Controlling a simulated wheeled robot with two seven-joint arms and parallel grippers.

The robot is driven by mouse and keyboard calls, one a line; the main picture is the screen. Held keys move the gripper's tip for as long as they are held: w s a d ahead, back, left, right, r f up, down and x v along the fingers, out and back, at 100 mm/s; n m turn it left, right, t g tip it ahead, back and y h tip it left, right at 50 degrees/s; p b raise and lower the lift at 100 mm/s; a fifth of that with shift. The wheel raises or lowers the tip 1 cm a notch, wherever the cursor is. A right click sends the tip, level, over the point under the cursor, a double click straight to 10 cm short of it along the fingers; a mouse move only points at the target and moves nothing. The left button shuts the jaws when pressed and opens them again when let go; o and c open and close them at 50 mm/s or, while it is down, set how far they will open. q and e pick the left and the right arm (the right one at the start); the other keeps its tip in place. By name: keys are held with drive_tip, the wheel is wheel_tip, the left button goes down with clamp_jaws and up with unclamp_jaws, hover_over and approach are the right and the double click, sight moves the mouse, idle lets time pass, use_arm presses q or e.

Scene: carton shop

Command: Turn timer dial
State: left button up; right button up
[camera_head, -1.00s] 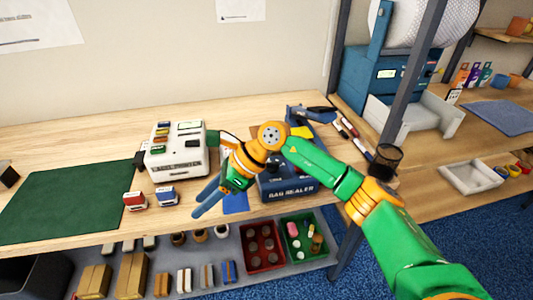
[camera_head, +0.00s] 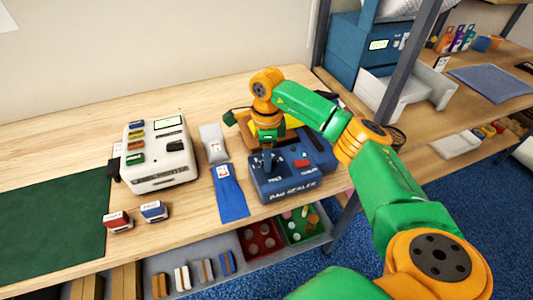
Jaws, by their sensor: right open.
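The blue bag sealer (camera_head: 318,158) stands near the front edge of the wooden bench, its lettered front facing me. A red button (camera_head: 302,163) shows on its top panel. My right gripper (camera_head: 268,166) points down over the left part of that panel, its blue fingers at or just above the surface. It is open. The timer dial cannot be made out clearly; the fingers cover that part of the panel, and I cannot tell whether they touch it. My left gripper is not in view.
A white label printer (camera_head: 160,170) stands left of the sealer. A grey pouch (camera_head: 213,143) and a blue strip (camera_head: 230,195) lie between them. Red (camera_head: 118,222) and blue (camera_head: 153,211) stamps sit in front. A green mat (camera_head: 50,225) covers the left bench.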

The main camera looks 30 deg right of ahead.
drive_tip(key=shift+c, duration=0.4)
drive_tip(key=shift+s+a+r, duration=0.1)
clamp_jaws()
drive_tip(key=m, duration=0.4)
drive_tip(key=shift+m, duration=0.4)
drive_tip(key=m, duration=0.5)
drive_tip(key=shift+d+p, duration=0.3)
drive_tip(key=shift+p, duration=0.1)
drive_tip(key=m+p, duration=0.1)
drive_tip(key=m, duration=0.5)
drive_tip(key=shift+d+r, duration=0.1)
drive_tip(key=m+p, duration=0.1)
drive_tip(key=m, duration=0.4)
drive_tip(key=shift+d, duration=0.15)
drive_tip(key=shift+m, duration=0.4)
